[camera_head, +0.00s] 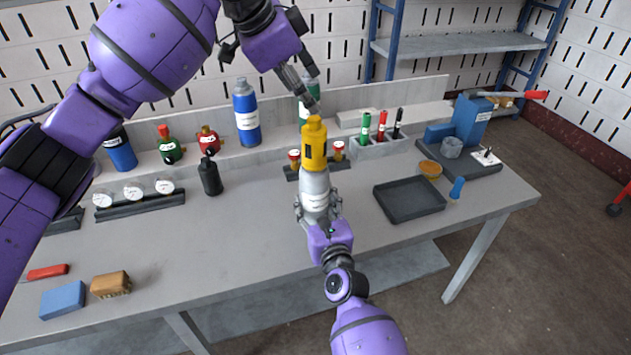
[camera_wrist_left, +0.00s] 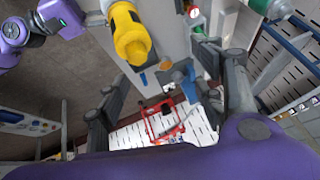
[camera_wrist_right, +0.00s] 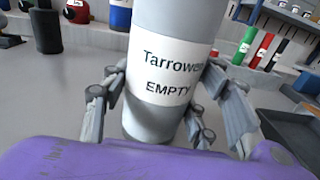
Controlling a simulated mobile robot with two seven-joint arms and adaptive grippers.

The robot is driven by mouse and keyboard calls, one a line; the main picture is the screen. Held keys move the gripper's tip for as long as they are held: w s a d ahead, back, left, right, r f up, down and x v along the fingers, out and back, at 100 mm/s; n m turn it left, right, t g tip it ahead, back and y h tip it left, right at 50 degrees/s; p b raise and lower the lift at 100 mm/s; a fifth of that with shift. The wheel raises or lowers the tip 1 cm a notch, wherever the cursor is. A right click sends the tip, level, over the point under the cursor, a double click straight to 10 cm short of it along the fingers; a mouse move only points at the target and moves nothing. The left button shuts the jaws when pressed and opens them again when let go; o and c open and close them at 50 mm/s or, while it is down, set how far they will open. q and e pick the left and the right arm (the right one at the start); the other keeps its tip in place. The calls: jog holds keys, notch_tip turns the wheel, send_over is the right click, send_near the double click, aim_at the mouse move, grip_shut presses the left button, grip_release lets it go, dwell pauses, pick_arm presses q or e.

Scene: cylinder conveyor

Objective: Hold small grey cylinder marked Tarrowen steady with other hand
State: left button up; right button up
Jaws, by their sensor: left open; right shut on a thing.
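The small grey cylinder (camera_head: 315,190) stands upright, with a yellow cap (camera_head: 314,145) on its top. In the right wrist view its label on the grey body (camera_wrist_right: 160,125) reads "Tarrowe…" and "EMPTY". My right gripper (camera_head: 318,210) is shut on the cylinder's lower body, with fingers on both sides. My left gripper (camera_head: 311,100) is open and empty, above and close to the yellow cap. In the left wrist view the yellow cap (camera_wrist_left: 131,42) lies outside the open fingers, toward the upper left. Whether the cylinder's base touches the bench is unclear.
A black tray (camera_head: 409,199) lies right of the cylinder. A marker holder (camera_head: 380,148) stands behind it. A blue cylinder (camera_head: 247,115) and a green one (camera_head: 309,90) stand on the back ledge. A black bottle (camera_head: 210,176) stands to the left.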

pick_arm(q)
jog(key=w+d+m+t, duration=0.3)
jog(key=d+m+t, duration=0.25)
jog(key=d, duration=0.45)
jog(key=m+t+y, duration=0.5)
jog(key=m+t, duration=0.4)
jog(key=m, duration=0.6)
send_near(314, 145)
jog(key=shift+g, duration=0.25)
jog(key=w, duration=1.2)
jog(key=shift+w+r, duration=0.25)
jog(key=c, duration=1.4)
jog(key=o, duration=1.2)
